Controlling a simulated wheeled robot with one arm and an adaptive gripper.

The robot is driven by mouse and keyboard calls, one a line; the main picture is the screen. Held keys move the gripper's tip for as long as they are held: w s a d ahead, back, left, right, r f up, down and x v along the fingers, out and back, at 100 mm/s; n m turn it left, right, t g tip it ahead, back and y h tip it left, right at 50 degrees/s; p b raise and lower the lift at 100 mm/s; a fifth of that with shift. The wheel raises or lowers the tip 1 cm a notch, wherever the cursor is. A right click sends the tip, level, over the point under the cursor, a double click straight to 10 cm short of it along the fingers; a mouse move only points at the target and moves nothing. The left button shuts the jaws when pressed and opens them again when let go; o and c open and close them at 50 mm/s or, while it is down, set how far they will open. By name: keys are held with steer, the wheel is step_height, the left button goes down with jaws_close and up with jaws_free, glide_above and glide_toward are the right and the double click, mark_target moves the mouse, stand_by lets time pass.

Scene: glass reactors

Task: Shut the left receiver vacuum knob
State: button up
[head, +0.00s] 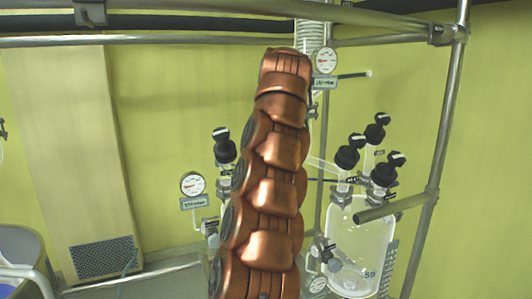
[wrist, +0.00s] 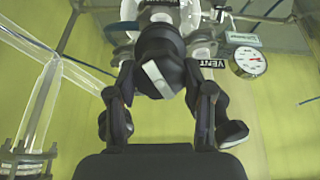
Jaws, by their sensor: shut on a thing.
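In the wrist view my gripper (wrist: 160,92) is shut on a black knob (wrist: 158,62) with a white mark on its face. The fingers sit on either side of it. A "VENT" label (wrist: 213,63) shows just right of the held knob. I cannot tell whether this knob is the left receiver vacuum knob. In the head view my copper-coloured arm rises through the middle, and the gripper is hidden behind it. A black knob (head: 225,148) stands left of the arm, above a gauge (head: 193,184) with a small label beneath it.
Several black knobs (head: 347,157) top a glass vessel (head: 358,245) on the right. A metal frame post (head: 447,100) and a crossbar stand near it. Another gauge (head: 326,60) is beside the arm's top; a gauge (wrist: 248,62) also shows in the wrist view. Glass tubes (wrist: 45,95) run at left there.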

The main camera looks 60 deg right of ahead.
steer(key=m, duration=0.6)
steer(key=shift+y, duration=0.3)
steer(key=m+t, duration=0.1)
steer(key=m, duration=0.4)
steer(key=shift+f+m, duration=0.1)
steer(key=shift+m, duration=0.2)
steer(key=m+b, duration=0.1)
steer(key=m, duration=0.4)
steer(key=shift+t, duration=0.3)
steer(key=m+b, duration=0.1)
steer(key=m, duration=0.5)
steer(key=shift+m, duration=0.3)
steer(key=o, duration=1.2)
steer(key=shift+c, duration=0.2)
steer(key=shift+s, duration=0.15)
